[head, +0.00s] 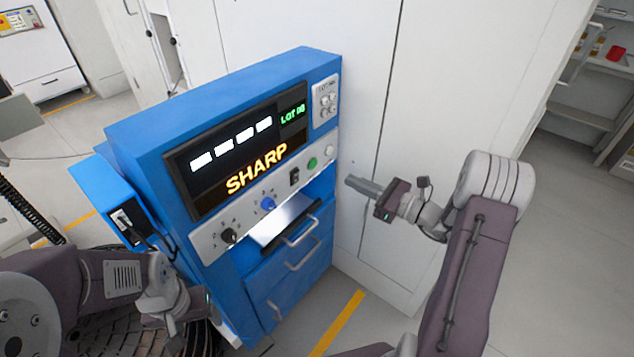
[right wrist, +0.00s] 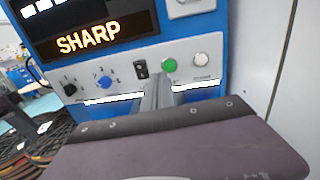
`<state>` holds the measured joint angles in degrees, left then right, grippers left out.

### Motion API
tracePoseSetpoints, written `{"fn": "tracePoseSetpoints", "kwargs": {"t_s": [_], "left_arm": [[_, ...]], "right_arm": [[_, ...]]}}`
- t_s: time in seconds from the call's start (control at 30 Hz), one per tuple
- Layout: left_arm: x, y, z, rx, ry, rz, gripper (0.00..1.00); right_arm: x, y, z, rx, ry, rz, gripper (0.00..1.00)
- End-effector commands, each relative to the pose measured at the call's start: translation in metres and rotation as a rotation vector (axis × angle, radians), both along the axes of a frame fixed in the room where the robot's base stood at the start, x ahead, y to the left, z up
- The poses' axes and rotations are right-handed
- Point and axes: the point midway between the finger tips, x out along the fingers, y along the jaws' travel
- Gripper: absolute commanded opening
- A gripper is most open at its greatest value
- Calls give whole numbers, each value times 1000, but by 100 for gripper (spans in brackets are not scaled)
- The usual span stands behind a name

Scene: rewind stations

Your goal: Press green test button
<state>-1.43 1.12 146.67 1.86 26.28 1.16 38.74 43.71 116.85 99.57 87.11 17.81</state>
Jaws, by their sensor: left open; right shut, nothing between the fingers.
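The green test button (head: 312,163) is a round knob on the silver control strip of the blue machine (head: 221,98). It also shows in the right wrist view (right wrist: 169,64), just above and right of my fingertips. My right gripper (head: 349,181) is shut and empty, its fingers pointing at the machine from the right. In the head view a gap shows between these fingertips and the button. In the right wrist view the fingers (right wrist: 158,88) appear just below the button. My left gripper (head: 188,302) is low in front of the machine's left side, its fingertips hard to make out.
A white button (head: 329,149) is right of the green one; a black rocker switch (head: 294,177), a blue knob (head: 267,204) and a black knob (head: 229,236) are left. The display reads SHARP. Drawers with handles sit below. White cabinets (head: 440,80) stand behind, right.

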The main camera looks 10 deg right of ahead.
Motion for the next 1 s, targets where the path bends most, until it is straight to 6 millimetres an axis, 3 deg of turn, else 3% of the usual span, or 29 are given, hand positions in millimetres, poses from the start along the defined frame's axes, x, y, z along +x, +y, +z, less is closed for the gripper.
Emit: {"fn": "tracePoseSetpoints", "kwargs": {"t_s": [0.03,0.1,0.53,0.67,1.0], "left_arm": [[0,0,-16,0,0,0,65],[0,0,-20,0,0,0,65],[0,0,-19,0,-1,0,65],[0,0,-22,0,0,0,65],[0,0,-32,0,0,0,65]], "right_arm": [[-2,-11,-22,10,12,-25,0],[-5,-21,-30,15,21,-48,0],[-3,-24,-29,13,21,-58,0],[10,-12,-30,12,22,-55,0],[68,34,-30,11,19,-53,0]]}}
